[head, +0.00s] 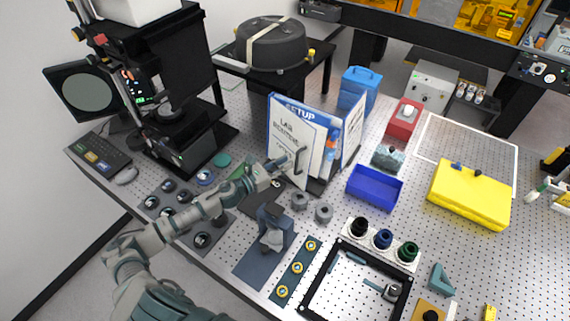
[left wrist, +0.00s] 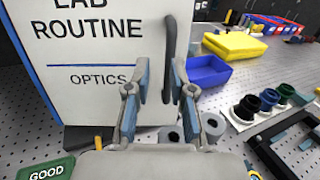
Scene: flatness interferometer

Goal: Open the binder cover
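The binder stands upright near the middle of the table in the head view, its white cover (head: 284,138) facing my left arm. A sheet headed "SETUP" (head: 298,112) shows behind the cover's top edge. In the left wrist view the cover (left wrist: 85,85) reads "LAB ROUTINE OPTICS". A dark upright handle (left wrist: 168,45) sits near the cover's right edge; it also shows in the head view (head: 299,160). My left gripper (left wrist: 160,78) is open, one finger on each side of the handle's lower part. Contact cannot be told. My right gripper is not in view.
Two grey cylinders (head: 323,212) stand in front of the binder. A blue open bin (head: 375,188) is to its right, with a yellow case (head: 468,194) farther right. A dark blue stand (head: 268,241) is near my left forearm. A green "GOOD" plate (left wrist: 46,170) lies low left.

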